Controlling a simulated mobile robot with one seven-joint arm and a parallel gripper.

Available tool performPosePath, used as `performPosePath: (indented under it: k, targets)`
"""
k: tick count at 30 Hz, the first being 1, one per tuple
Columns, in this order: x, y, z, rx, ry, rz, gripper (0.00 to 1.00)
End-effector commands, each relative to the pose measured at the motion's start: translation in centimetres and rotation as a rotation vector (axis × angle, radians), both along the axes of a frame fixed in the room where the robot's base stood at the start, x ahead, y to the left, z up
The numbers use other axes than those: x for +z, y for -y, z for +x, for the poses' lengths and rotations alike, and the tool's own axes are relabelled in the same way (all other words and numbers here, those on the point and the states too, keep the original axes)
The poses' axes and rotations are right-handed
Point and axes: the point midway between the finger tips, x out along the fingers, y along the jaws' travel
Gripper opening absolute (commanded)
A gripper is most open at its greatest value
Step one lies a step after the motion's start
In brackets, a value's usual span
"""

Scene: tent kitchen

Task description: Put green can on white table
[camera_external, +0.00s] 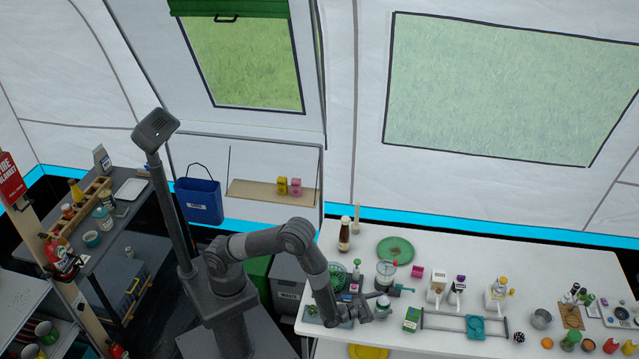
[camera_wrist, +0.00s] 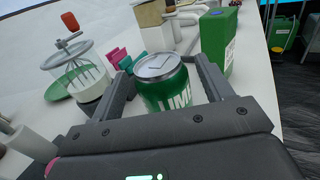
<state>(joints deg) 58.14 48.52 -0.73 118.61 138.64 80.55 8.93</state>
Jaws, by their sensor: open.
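The green can (camera_wrist: 168,94), with a silver lid and white "LIME" lettering, stands upright between the two fingers of my gripper (camera_wrist: 165,68) in the wrist view. The gripper is open, with a finger on each side of the can; whether either touches it is unclear. The can's lower part is hidden by my gripper. In the external view the can (camera_external: 381,306) is small, beside my gripper (camera_external: 366,312), over the front left part of the white table (camera_external: 485,246). It appears to stand on that table.
A green box (camera_external: 412,319) stands close to the right of the can. A clear-walled whisk container (camera_wrist: 84,70) and pink and teal items are to its left in the wrist view. A brown bottle (camera_external: 344,234) and green plate (camera_external: 395,250) are farther back. The table's back right is clear.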

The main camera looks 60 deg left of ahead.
Motion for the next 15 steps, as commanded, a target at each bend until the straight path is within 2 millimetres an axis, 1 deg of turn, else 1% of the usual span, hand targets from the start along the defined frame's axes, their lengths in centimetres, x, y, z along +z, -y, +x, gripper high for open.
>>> performPosePath:
  k: [1,9,12,15]
  targets:
    - [0.0,-0.1,-0.9,-0.004,-0.002,0.001,0.73]
    - [0.0,-2.0,-6.5,-0.005,-0.002,0.002,0.73]
    - [0.0,-2.5,-8.3,-0.005,-0.001,0.001,0.73]
    - [0.0,-3.0,-9.5,-0.003,0.0,0.0,0.73]
